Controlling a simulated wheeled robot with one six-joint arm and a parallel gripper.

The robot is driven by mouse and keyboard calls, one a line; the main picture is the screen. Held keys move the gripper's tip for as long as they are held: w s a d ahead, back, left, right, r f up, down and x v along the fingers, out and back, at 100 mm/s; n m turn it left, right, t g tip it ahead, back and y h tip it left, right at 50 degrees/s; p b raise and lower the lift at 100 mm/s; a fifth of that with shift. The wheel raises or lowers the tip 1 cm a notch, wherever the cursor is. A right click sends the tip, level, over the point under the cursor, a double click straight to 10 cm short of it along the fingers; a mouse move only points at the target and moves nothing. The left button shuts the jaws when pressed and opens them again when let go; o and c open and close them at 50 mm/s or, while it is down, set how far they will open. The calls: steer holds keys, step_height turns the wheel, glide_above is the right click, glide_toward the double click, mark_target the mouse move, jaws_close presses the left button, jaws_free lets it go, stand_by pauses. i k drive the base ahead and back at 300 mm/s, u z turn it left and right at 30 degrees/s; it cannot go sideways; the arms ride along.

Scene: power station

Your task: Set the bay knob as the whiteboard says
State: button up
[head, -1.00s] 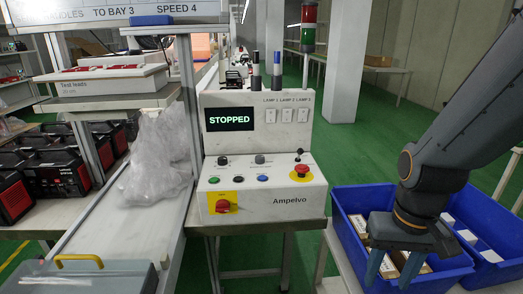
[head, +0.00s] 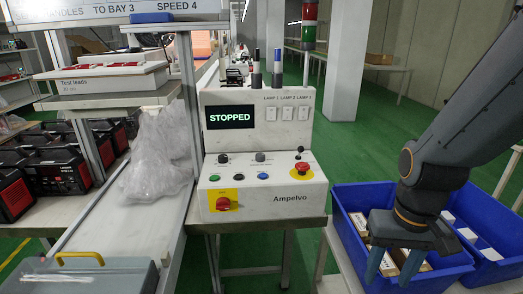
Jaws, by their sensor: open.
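The whiteboard (head: 115,14) hangs at the top left; its readable part says "TO BAY 3" and "SPEED 4", and its left end is cut off. The white control panel (head: 250,185) stands in the middle, marked "Ampelvo". Its screen (head: 229,117) reads "STOPPED". Two small dark knobs, a left one (head: 223,158) and a right one (head: 260,157), sit on its sloped top; their labels and settings are too small to read. My gripper (head: 388,265) is open, pointing down over the blue bin at the right, apart from the panel.
The panel also has several buttons, a red emergency stop (head: 301,167), a red rotary switch (head: 223,203) on yellow and a black-topped lever (head: 299,150). Blue bins (head: 345,230) with boxes stand at right. Clear plastic wrap (head: 158,155) lies left of the panel.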

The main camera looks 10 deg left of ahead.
mark_target(260, 157)
steer(key=z, duration=0.5)
steer(key=k, duration=1.05)
steer(key=u, duration=0.85)
steer(key=i, duration=1.2)
steer(key=u, duration=0.1)
